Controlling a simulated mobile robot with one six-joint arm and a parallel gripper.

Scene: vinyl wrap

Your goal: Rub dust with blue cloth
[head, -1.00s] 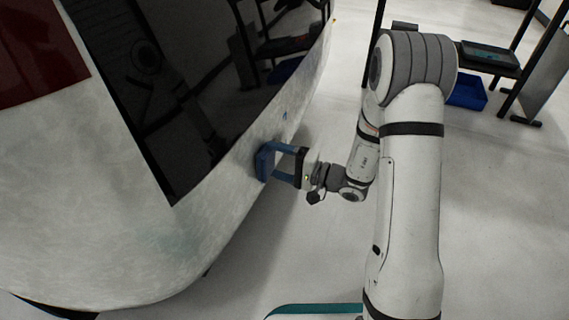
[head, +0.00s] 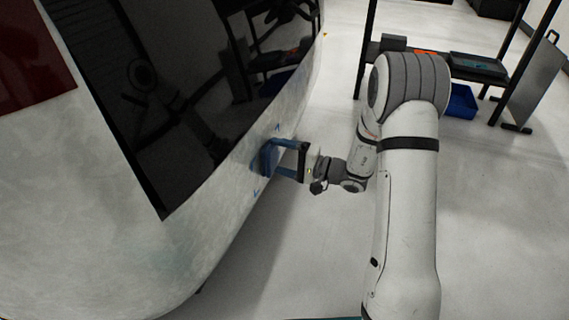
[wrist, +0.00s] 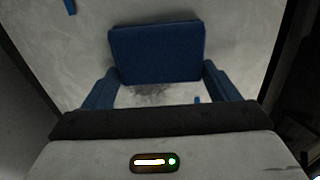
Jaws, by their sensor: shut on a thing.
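The blue cloth (head: 268,158) is a flat pad held upright between the two blue fingers of my gripper (head: 280,160), right at the pale lower side of the vehicle (head: 215,195). In the wrist view the cloth (wrist: 157,53) spans the space between the fingertips of my gripper (wrist: 160,72), which is shut on it. A dark smudge of dust (wrist: 150,94) shows on the pale surface just below the cloth. I cannot tell whether the cloth touches the surface.
Small blue marks sit on the panel above (head: 277,127) and below (head: 256,192) the cloth. A dark window (head: 190,120) lies left of it. A black shelf (head: 450,62) with a blue bin (head: 461,101) stands at the back right. The floor beside the vehicle is clear.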

